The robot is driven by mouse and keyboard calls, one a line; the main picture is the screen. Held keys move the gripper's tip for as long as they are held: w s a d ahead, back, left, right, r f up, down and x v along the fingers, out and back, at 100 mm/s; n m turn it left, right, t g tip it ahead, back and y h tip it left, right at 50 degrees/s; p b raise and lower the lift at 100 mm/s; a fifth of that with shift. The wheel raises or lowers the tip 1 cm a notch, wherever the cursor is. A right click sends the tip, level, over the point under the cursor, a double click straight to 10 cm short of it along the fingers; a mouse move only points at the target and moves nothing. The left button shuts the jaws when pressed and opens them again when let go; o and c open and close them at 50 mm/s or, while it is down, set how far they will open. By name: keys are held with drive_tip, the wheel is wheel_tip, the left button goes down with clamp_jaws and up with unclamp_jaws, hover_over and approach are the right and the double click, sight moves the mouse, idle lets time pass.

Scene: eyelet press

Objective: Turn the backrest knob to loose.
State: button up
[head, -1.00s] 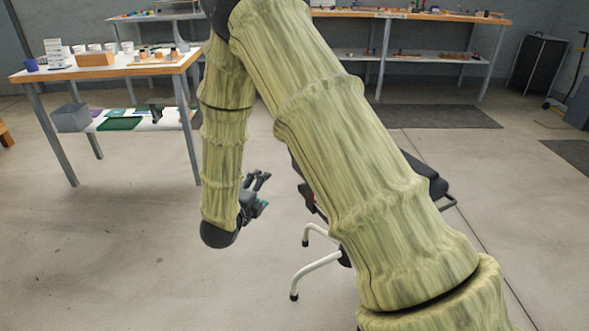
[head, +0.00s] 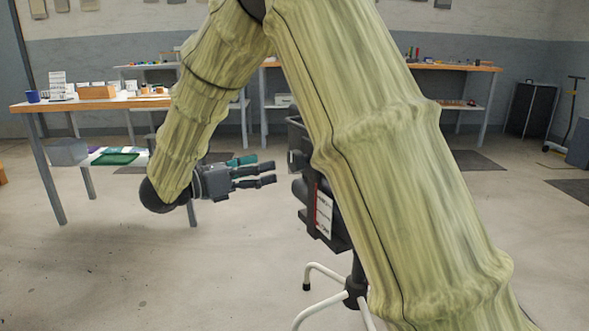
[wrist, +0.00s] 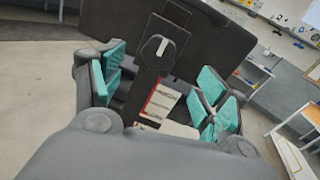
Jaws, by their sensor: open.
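In the wrist view the backrest knob (wrist: 157,50) is a dark, many-sided knob with a white pointer mark, on a dark bracket behind the black backrest (wrist: 112,28). The mark leans up and to the right. A white and red label (wrist: 161,103) lies below the knob; its text is too small to read. My gripper (wrist: 162,68) is open, its teal-padded fingers left and right of the bracket, with nothing between them held. In the head view my gripper (head: 268,172) points right toward the chair (head: 322,232), left of it. My arm hides much of the chair there.
The chair stands on pale legs (head: 325,273). A table (head: 115,104) with cups and boxes is at the left. A long workbench (head: 455,67) runs along the back. The floor left of the chair is clear.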

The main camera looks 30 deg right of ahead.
sight(292, 162)
drive_tip(key=d+b, duration=0.2)
drive_tip(key=d, duration=0.6)
drive_tip(key=shift+d+f+b, duration=0.15)
drive_tip(key=shift+d+b, duration=0.15)
drive_tip(key=shift+b, duration=0.05)
drive_tip(key=shift+d, duration=0.9)
drive_tip(key=c, duration=1)
